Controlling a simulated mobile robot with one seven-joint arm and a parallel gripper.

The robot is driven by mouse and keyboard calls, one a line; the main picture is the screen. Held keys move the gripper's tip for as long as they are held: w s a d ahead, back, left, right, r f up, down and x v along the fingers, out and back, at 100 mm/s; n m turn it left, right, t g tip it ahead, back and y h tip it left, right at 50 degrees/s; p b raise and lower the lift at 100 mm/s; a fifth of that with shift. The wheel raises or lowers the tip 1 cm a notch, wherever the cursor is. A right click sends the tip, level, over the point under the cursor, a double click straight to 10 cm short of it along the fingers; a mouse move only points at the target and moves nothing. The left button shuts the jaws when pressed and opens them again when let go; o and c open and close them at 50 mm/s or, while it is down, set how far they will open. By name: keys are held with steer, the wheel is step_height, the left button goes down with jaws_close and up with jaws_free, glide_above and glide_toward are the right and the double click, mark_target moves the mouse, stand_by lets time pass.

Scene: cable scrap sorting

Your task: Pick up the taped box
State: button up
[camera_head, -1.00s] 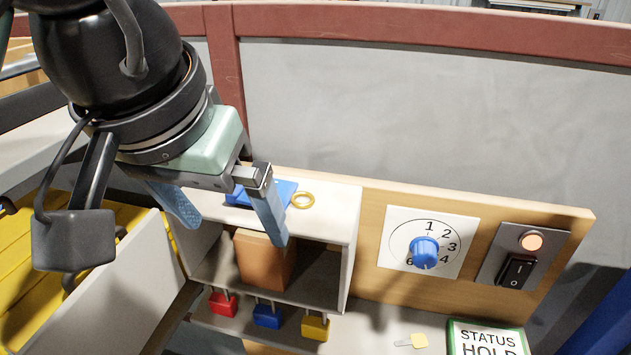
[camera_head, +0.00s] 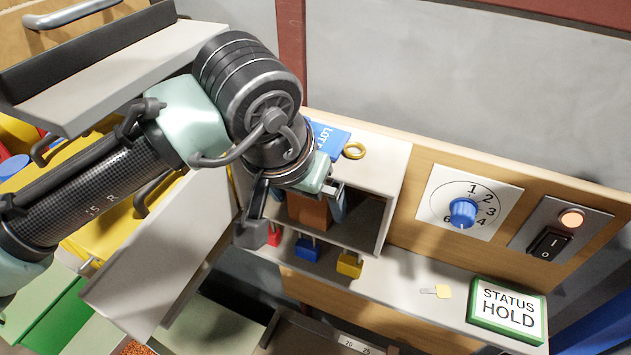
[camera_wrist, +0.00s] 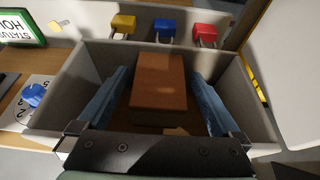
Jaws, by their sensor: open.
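A brown box (camera_wrist: 158,82) stands inside an open-fronted grey compartment (camera_wrist: 252,110). In the head view the box (camera_head: 308,208) shows only in part behind my gripper. In the wrist view my gripper (camera_wrist: 160,98) is open, with one blue finger on each side of the box and a gap between each finger and the box. No tape can be made out clearly on the faces in view. The box's near end is partly hidden by the gripper body.
A dial (camera_head: 463,212), a switch (camera_head: 548,243) and a STATUS HOLD sign (camera_head: 507,308) are to the right.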

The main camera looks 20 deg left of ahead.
steer(key=shift+c, duration=0.2)
steer(key=c, duration=1.4)
steer(key=shift+c, duration=0.6)
steer(key=shift+w, duration=0.1)
steer(key=shift+b, duration=0.6)
